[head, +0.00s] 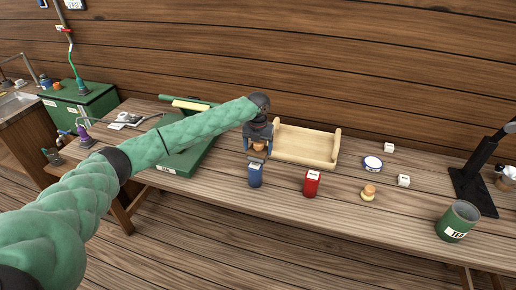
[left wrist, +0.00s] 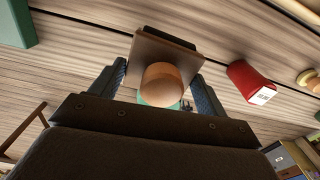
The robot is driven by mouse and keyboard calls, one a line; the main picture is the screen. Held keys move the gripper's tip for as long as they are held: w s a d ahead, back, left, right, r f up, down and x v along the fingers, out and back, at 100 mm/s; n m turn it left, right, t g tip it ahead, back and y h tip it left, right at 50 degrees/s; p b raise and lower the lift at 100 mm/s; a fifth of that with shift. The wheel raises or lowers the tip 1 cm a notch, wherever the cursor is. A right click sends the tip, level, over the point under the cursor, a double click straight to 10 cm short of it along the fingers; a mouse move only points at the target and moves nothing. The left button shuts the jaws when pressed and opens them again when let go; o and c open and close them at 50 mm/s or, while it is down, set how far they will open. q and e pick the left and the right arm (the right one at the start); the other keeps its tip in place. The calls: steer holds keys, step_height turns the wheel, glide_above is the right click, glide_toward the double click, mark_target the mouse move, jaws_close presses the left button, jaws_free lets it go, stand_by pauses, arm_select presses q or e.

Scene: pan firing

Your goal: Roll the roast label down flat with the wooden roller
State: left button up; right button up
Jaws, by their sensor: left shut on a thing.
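My left gripper (head: 257,142) is at the front left of the pale wooden tray, just behind the blue tin (head: 255,177). It is shut on a tan wooden piece (head: 259,146). In the left wrist view this wooden piece (left wrist: 162,78) shows a rounded end between the fingers, with a flat brown plate beside it. I cannot tell for sure that it is the roller. I cannot tell which label is the roast label. My right gripper is not in view.
The pale wooden tray (head: 305,158) stands at the back of the bench. To its right are a wooden knobbed piece (head: 369,193), a blue-and-white round tin (head: 373,163), white cubes (head: 404,181) and a green can (head: 455,225). A green case (head: 185,160) lies left, below my arm.

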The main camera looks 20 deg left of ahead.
arm_select(q)
steer(key=shift+r+p, duration=2)
steer(key=shift+r, duration=1.4)
